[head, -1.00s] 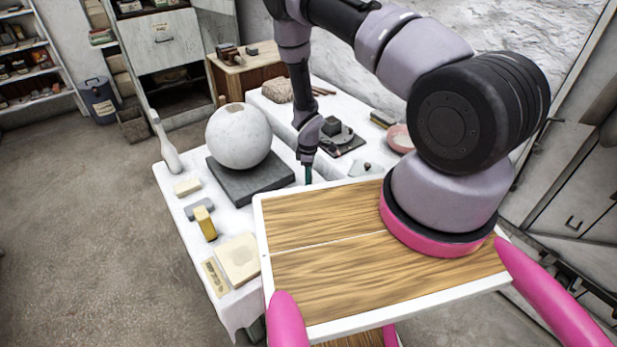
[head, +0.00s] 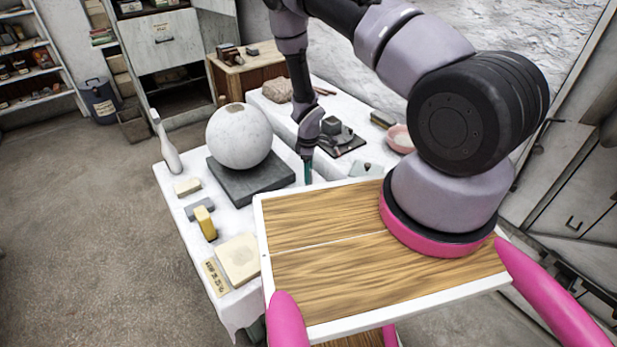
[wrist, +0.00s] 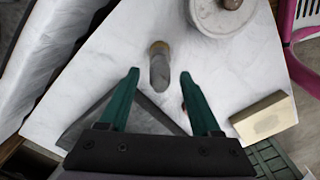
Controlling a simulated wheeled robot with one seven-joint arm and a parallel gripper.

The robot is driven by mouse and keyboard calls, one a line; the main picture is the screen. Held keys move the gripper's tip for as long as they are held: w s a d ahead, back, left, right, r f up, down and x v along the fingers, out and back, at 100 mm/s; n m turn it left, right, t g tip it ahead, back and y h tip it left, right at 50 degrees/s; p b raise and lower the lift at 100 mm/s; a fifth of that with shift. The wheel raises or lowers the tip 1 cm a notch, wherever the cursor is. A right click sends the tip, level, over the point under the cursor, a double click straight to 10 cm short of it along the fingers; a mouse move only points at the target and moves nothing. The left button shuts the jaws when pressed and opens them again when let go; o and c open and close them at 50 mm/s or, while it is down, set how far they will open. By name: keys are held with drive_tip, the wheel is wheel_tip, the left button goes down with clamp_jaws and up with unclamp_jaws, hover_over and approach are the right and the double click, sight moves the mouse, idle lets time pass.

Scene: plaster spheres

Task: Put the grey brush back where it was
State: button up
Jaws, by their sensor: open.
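A short grey thing with a brown end, which looks like the grey brush (wrist: 160,70), shows in the wrist view on the white cloth, in the gap between my fingertips. My gripper (wrist: 160,76) is open, with one green finger on each side of it. I cannot tell how high my fingertips are above the cloth. In the head view my gripper (head: 308,172) points down just right of the dark slab, and I cannot make out the brush there.
A white sphere (head: 239,136) stands on the dark slab (head: 225,186). A lidded round pot (wrist: 222,14) and a cream block (wrist: 264,117) flank the brush area. A yellow block (head: 205,223) and a pale square block (head: 238,259) lie on the table's near left part.

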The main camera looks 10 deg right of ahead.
wheel_tip(320, 180, up, 9)
drive_tip(key=shift+r, duration=0.15)
drive_tip(key=w+d+r+m+t, duration=0.15)
drive_tip(key=w+r, duration=0.25)
drive_tip(key=r, duration=0.5)
drive_tip(key=w+r+m+t, duration=0.3)
drive_tip(key=w+r, duration=0.2)
drive_tip(key=r, duration=0.3)
drive_tip(key=s+d+r+m+t+h, duration=0.1)
drive_tip(key=d+r+m, duration=0.2)
drive_tip(key=r, duration=0.7)
drive_tip(key=s+d+r+m+t, duration=0.1)
drive_tip(key=d+r+m+t, duration=0.2)
drive_tip(key=r, duration=0.6)
drive_tip(key=s+d+r+m+g, duration=0.2)
drive_tip(key=s+d+r+m, duration=0.25)
drive_tip(key=s+r, duration=0.75)
drive_tip(key=s+a+r+m+y, duration=0.1)
drive_tip(key=s+a+r, duration=0.2)
drive_tip(key=s, duration=0.6)
drive_tip(key=s+a+r+m+y, duration=0.1)
drive_tip(key=s+a+r+y, duration=0.1)
drive_tip(key=s, duration=0.7)
drive_tip(key=shift+s+a+r+m, duration=0.15)
drive_tip(key=shift+a+r+m, duration=0.25)
drive_tip(key=shift+a+r, duration=0.25)
drive_tip(key=shift+t, duration=0.35)
